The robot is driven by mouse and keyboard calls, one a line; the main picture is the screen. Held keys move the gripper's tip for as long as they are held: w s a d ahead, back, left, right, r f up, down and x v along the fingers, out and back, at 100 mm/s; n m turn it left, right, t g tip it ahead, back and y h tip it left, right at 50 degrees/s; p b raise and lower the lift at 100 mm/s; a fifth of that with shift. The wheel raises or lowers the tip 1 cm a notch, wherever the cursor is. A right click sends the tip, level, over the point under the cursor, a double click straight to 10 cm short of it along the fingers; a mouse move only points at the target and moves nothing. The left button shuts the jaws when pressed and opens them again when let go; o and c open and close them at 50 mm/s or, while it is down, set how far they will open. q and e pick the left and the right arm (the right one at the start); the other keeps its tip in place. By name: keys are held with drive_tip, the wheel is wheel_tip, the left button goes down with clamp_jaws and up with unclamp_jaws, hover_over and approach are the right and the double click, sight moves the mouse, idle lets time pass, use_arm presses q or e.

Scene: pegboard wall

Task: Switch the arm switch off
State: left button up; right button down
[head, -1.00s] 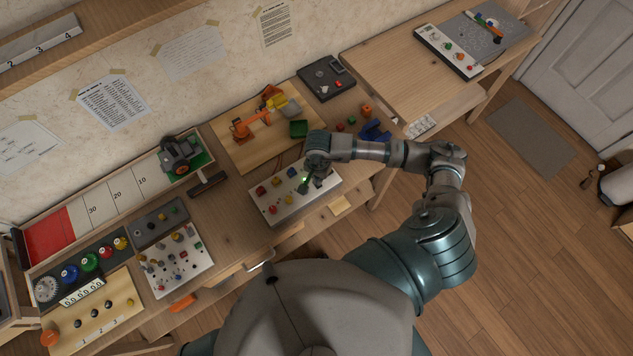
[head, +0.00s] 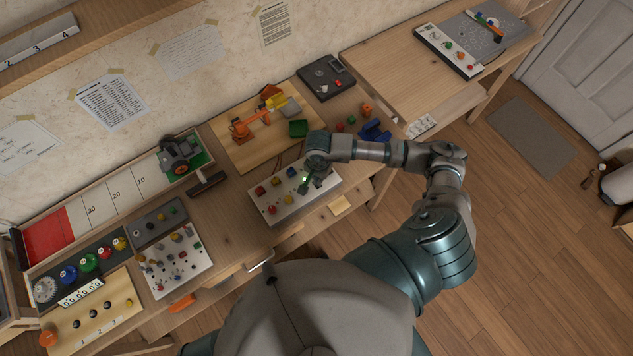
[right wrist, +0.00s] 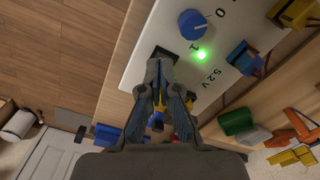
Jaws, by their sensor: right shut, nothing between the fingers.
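The white control panel (head: 270,213) lies on the bench with several coloured knobs. My right gripper (head: 306,186) is over its right end, shut and empty. In the right wrist view the closed fingers (right wrist: 161,72) reach down onto or just above a dark switch (right wrist: 150,62) at the panel edge. The fingers hide most of the switch, so its position and any contact cannot be told. A blue knob (right wrist: 193,24) stands beside the lamp. My left gripper is not in view.
A small orange and yellow robot arm (head: 243,128) stands on a wooden board behind the panel, near a green block (head: 298,128). Blue (head: 375,131) and orange pieces lie to the right. A second knob panel (head: 180,265) is at the left.

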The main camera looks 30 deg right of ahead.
drive_tip(key=shift+f+b, duration=0.8)
drive_tip(key=shift+f, duration=0.15)
idle(0.4)
drive_tip(key=shift+r+p, duration=0.75)
drive_tip(key=shift+r, duration=0.55)
drive_tip(key=shift+r+p, duration=1.15)
drive_tip(key=shift+r, duration=1.1)
